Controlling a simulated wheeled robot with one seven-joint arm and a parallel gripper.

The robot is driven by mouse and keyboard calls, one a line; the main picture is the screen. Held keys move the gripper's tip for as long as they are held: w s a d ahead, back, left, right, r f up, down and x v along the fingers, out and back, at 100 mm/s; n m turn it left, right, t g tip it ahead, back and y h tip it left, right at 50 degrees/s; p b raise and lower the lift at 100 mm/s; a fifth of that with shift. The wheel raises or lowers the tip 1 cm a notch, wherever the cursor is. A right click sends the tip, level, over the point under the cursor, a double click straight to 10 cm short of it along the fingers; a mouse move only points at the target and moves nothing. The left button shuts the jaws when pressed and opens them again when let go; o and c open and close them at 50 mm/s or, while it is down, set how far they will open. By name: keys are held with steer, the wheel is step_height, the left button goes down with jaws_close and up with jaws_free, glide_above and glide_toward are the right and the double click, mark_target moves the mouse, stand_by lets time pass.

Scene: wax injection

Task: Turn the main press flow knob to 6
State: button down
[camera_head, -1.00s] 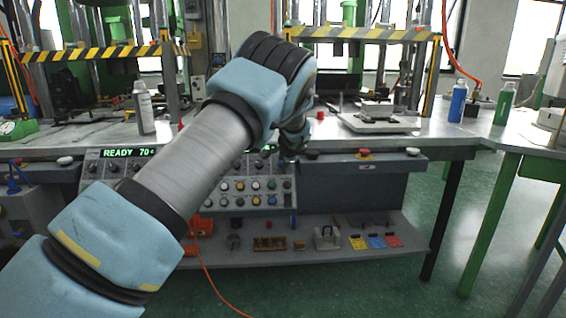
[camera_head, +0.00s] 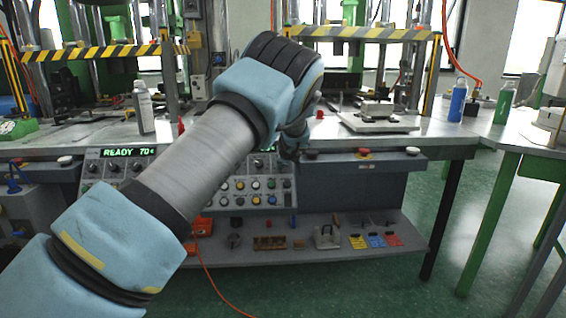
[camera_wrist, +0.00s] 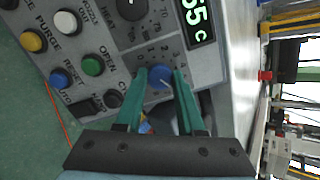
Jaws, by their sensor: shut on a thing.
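In the wrist view, a small round blue knob (camera_wrist: 158,80) sits on the grey control panel (camera_wrist: 118,48), with a printed number scale around it. A light pointer mark shows on its face, but I cannot tell for certain which number it points to. My gripper (camera_wrist: 161,71) has its two green fingers on either side of the knob and is shut on it.
Coloured push buttons, including a green one (camera_wrist: 92,65), stand to the left. A steel bench (camera_head: 400,140) is above the panel in the head view.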

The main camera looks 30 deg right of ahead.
stand_by(0.4)
steer(key=c, duration=0.5)
jaws_free()
steer(key=b+v, duration=0.1)
steer(key=v, duration=1)
steer(key=shift+f+b, duration=0.1)
steer(key=shift+b, duration=0.2)
